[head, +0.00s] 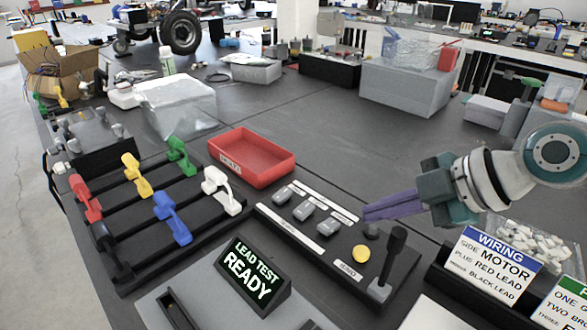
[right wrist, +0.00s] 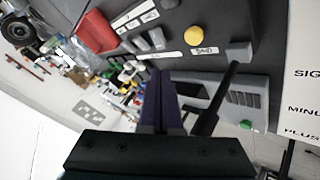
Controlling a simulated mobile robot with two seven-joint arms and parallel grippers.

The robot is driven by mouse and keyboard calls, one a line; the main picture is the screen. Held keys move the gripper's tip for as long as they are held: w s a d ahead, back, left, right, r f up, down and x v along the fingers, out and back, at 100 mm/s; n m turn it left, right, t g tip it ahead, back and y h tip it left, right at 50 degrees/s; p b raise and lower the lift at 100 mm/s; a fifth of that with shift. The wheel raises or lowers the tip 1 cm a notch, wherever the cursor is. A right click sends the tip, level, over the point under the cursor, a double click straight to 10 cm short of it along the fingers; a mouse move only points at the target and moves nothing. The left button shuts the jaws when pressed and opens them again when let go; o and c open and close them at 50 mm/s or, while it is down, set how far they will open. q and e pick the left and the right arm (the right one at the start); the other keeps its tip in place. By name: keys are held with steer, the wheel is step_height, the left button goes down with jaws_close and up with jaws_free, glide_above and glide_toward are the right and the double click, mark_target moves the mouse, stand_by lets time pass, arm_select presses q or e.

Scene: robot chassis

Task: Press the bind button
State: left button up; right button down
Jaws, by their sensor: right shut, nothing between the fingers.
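The yellow round bind button (head: 361,254) sits on the dark control panel (head: 322,243), beside a small white label (head: 348,271). In the right wrist view the yellow button (right wrist: 194,35) shows beyond my fingertips, with its label (right wrist: 204,51) next to it. My right gripper (head: 368,213) has purple fingers and is shut and empty. My left gripper is not in view.
A black lever (head: 393,253) stands upright just right of the button. Grey switches (head: 304,210) line the panel's left part. A red tray (head: 252,158), coloured clips (head: 168,207) and a wiring card (head: 490,262) are nearby.

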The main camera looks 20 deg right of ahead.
mark_target(369, 253)
step_height(369, 253, down, 4)
steer(key=b, duration=0.3)
steer(key=shift+f, duration=0.25)
steer(key=shift+f+b, duration=0.35)
steer(key=shift+b, duration=0.2)
stand_by(1.2)
